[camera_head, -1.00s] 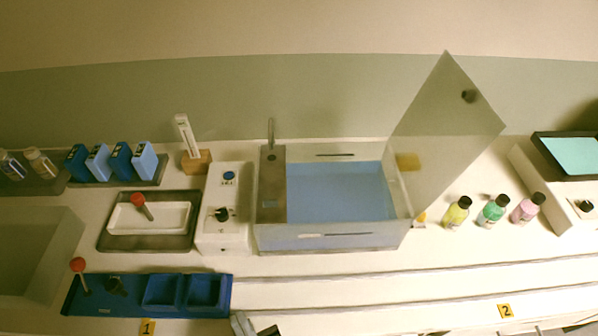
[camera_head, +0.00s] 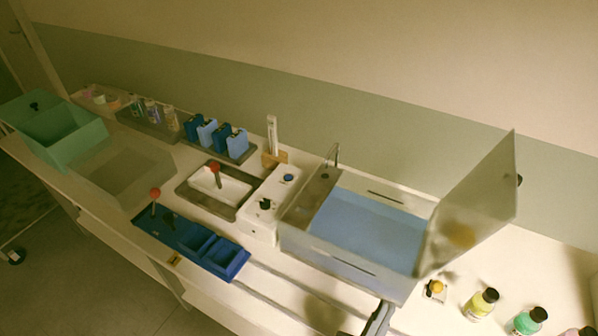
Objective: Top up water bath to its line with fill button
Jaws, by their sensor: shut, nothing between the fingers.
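The water bath (camera_head: 300,241) is a clear-walled tank with blue water (camera_head: 365,232) in it. Dark short marks show on its back and front walls; I cannot tell how the water surface sits against them. Its clear lid (camera_head: 478,200) stands raised on the right. A thin spout (camera_head: 336,155) rises at the back left. A white control box (camera_head: 259,226) beside the bath's left side carries a blue button (camera_head: 289,178) and a black knob (camera_head: 265,203). My gripper (camera_head: 379,318) is at the bottom edge, in front of the bath, shut and empty, only partly in view.
A blue tray (camera_head: 193,245) with a red-topped stick lies front left. A yellow bottle (camera_head: 481,304) and a green bottle (camera_head: 530,321) stand right. A green bin (camera_head: 60,130) is far left.

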